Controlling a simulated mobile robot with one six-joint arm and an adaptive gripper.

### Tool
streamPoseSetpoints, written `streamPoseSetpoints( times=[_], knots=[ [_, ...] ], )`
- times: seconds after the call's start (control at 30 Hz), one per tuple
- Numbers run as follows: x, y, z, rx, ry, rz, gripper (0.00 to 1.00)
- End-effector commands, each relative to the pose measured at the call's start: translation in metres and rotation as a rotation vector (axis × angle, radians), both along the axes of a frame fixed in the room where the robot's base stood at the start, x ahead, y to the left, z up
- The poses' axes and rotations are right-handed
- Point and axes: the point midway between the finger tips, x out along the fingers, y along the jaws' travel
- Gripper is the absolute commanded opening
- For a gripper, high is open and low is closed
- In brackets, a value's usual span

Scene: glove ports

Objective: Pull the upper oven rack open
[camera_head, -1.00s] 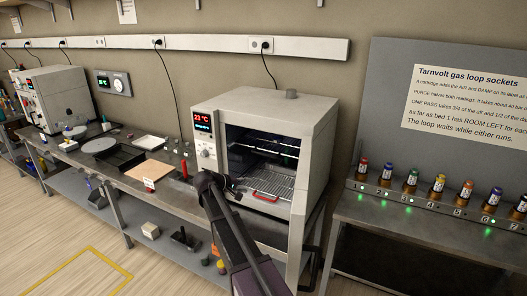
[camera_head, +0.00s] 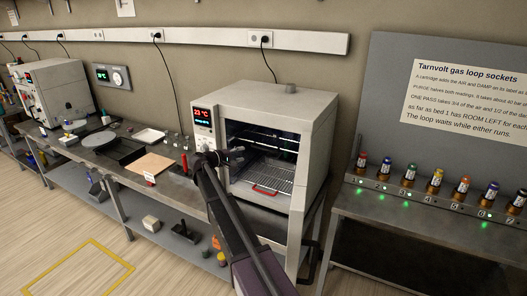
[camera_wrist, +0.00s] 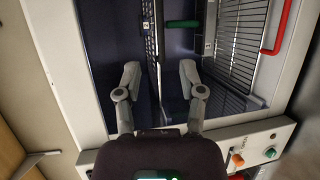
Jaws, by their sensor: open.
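The oven (camera_head: 300,103) is a pale box with an open front, seen in the head view. Its upper rack (camera_wrist: 150,30) shows nearly edge-on in the wrist view. A green handle (camera_wrist: 183,23) is beside it, toward the top of the picture. The lower rack (camera_head: 268,173) carries a red handle (camera_head: 264,190), and this handle also shows at the right of the wrist view (camera_wrist: 277,30). My gripper (camera_head: 240,154) is open and empty at the oven's front, near its left side. In the wrist view, its fingers (camera_wrist: 160,78) are on either side of the upper rack's line, short of the green handle.
A board (camera_head: 150,163) and dark trays lie on the left bench. A sloped row of cartridges (camera_head: 437,181) stands on the right bench.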

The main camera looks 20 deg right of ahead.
Motion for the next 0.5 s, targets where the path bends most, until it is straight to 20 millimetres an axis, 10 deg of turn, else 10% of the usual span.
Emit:
streamPoseSetpoints(
  times=[0.5],
  knots=[
    [0.017,-0.061,-0.013,0.001,0.0,-0.001,0.51]
  ],
)
